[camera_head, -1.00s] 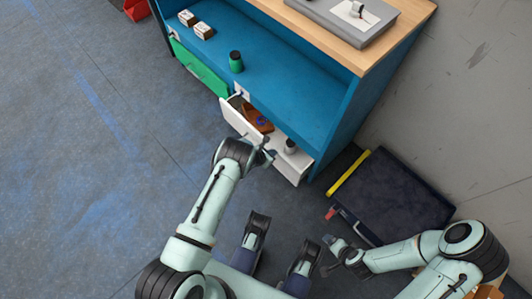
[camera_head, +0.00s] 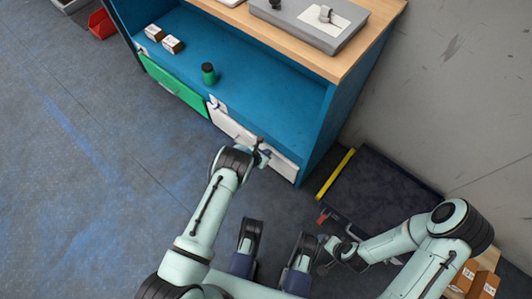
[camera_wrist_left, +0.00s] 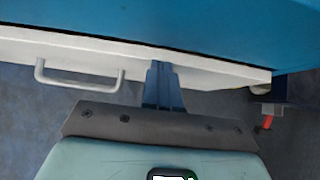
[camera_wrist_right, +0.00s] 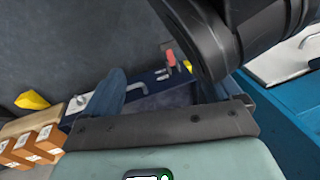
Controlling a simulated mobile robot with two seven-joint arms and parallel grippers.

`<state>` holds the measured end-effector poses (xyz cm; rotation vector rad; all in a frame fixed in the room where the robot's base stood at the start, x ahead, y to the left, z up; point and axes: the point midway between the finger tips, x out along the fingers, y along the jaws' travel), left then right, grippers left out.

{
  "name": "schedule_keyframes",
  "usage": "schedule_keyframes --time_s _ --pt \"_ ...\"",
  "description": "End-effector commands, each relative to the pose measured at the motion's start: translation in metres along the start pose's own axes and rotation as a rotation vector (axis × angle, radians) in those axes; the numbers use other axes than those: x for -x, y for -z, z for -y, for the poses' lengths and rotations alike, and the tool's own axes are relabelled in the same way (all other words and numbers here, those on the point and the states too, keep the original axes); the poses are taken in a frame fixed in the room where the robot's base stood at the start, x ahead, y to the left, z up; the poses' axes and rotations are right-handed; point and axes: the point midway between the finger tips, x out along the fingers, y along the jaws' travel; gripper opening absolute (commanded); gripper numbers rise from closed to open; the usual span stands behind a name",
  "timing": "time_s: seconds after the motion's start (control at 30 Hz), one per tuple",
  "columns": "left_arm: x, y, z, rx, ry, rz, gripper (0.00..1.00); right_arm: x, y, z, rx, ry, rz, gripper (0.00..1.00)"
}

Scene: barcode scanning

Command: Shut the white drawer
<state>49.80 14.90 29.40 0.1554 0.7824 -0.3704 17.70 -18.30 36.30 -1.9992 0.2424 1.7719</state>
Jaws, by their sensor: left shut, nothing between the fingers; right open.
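The white drawer (camera_head: 234,128) sits in the lower right of the blue cabinet, beside the green drawer (camera_head: 177,86). Its inside is out of sight and its front looks flush or nearly flush with the cabinet; a small gap cannot be ruled out. In the left wrist view the white front (camera_wrist_left: 215,71) runs across, with its handle (camera_wrist_left: 80,77) left of the fingers. My left gripper (camera_head: 262,154) is shut and empty, its fingertips (camera_wrist_left: 161,72) at the white front, apparently touching it. My right gripper (camera_head: 326,243) is open and empty, away from the cabinet; it also shows in the right wrist view (camera_wrist_right: 160,95).
A green-and-black container (camera_head: 208,74) and two small boxes (camera_head: 163,39) stand on the blue shelf. A grey device (camera_head: 318,22) lies on the wooden top. A dark platform with a yellow edge (camera_head: 336,173) is right of the cabinet. Cardboard boxes (camera_head: 466,276) stand at lower right.

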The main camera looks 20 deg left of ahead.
Motion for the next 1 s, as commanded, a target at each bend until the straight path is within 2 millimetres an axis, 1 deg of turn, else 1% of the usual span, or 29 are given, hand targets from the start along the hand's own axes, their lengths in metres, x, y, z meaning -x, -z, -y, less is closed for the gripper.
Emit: schedule_keyframes --time_s 0.03,0.17,0.27,0.37,0.4,0.5,0.6,0.7,0.83,1.0 --pt "-0.001 -0.009 0.001 -0.001 0.001 0.019 0.0 0.0 0.0 0.0 0.0 0.0 -0.001 0.92" --pt "0.005 -0.01 0.001 -0.002 0.002 0.019 0.0 0.004 0.004 0.004 0.004 0.007 -0.015 0.92" --pt "0.016 -0.009 0.001 -0.003 0.001 0.015 0.0 0.014 0.014 0.012 0.012 0.021 -0.048 0.92" --pt "0.033 -0.008 0.001 -0.002 0.001 0.012 0.0 0.027 0.028 0.025 0.024 0.043 -0.095 0.92" --pt "0.045 -0.008 0.001 -0.002 0.0 0.008 0.0 0.035 0.026 0.029 0.029 0.049 -0.092 0.92" --pt "0.07 -0.008 0.0 -0.001 -0.001 0.007 0.0 0.049 0.015 0.035 0.037 0.058 -0.062 0.92" --pt "0.092 -0.006 0.001 -0.001 0.0 0.005 0.0 0.059 -0.004 0.037 0.041 0.058 -0.007 0.92" --pt "0.111 -0.004 0.0 0.0 -0.002 0.003 0.0 0.066 -0.017 0.039 0.044 0.059 0.029 0.92" --pt "0.127 -0.002 0.0 0.0 -0.001 0.003 0.0 0.073 -0.028 0.04 0.048 0.06 0.062 0.92" --pt "0.135 0.0 0.0 0.0 -0.001 0.002 0.0 0.076 -0.033 0.04 0.049 0.06 0.079 0.92"
